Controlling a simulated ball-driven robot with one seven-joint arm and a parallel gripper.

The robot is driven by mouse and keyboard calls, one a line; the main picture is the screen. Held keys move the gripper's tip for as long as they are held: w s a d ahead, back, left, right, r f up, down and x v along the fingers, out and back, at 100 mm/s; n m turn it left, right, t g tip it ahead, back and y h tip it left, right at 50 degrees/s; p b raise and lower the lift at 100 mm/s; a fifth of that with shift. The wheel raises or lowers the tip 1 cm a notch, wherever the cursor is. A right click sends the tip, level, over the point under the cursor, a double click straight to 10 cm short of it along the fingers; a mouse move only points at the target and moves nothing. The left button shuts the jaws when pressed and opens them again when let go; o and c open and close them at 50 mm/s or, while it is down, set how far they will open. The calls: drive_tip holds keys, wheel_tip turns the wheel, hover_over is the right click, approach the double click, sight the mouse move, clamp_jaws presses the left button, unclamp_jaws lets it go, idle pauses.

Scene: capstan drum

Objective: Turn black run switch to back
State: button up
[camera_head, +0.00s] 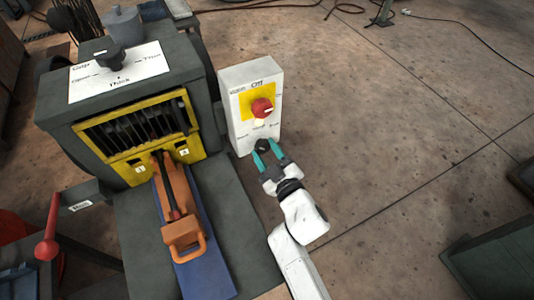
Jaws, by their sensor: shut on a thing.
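The white control box (242,85) stands at the right side of the grey machine. A red knob (262,108) sits on a yellow plate on its front. The black switch (263,145) is low on the same front, below the red knob, and is partly hidden by my gripper. My gripper (265,148) has its teal fingers on either side of the black switch and is shut on it. Small lettering beside the switch is too small to read, and so is the switch's exact direction.
The grey machine (185,70) has a yellow-framed slot with an orange handled tool (180,215) on a blue strip in front. A red-knobbed lever (47,248) is at left. A dark green box (495,265) is at lower right. The floor to the right is open.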

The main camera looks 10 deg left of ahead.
drive_tip(key=shift+f+n, duration=0.1)
drive_tip(key=shift+n, duration=0.7)
drive_tip(key=o, duration=1.1)
drive_tip(key=shift+c, duration=0.2)
drive_tip(key=p+v, duration=0.2)
drive_tip(key=v, duration=0.9)
drive_tip(key=shift+w, duration=0.1)
